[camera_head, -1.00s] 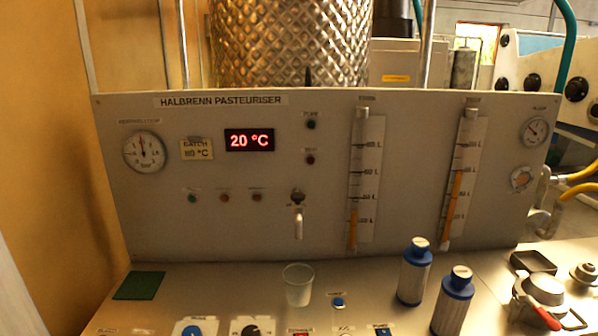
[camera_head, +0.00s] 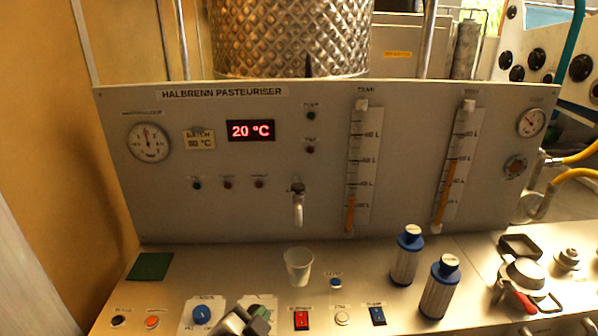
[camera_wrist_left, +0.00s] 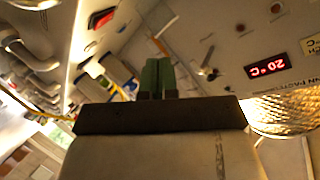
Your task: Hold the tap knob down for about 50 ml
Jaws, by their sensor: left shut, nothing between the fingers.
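The tap (camera_head: 298,210) is on the front panel, with a dark knob (camera_head: 297,188) above its pale spout. A white cup (camera_head: 299,266) stands upright on the counter below the spout, apart from it. Whether it holds liquid I cannot tell. My left gripper (camera_head: 257,317) shows at the bottom edge of the head view, in front of and lower than the cup, touching neither cup nor tap. In the left wrist view its green fingers (camera_wrist_left: 158,76) are shut together with nothing between them. My right gripper is not in view.
The panel has a red display (camera_head: 251,130) reading 20 °C and two level gauges. Two blue-capped cylinders (camera_head: 405,258) (camera_head: 440,288) stand right of the cup. A red switch (camera_head: 301,320) and other buttons line the front. A green pad (camera_head: 150,266) lies at left.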

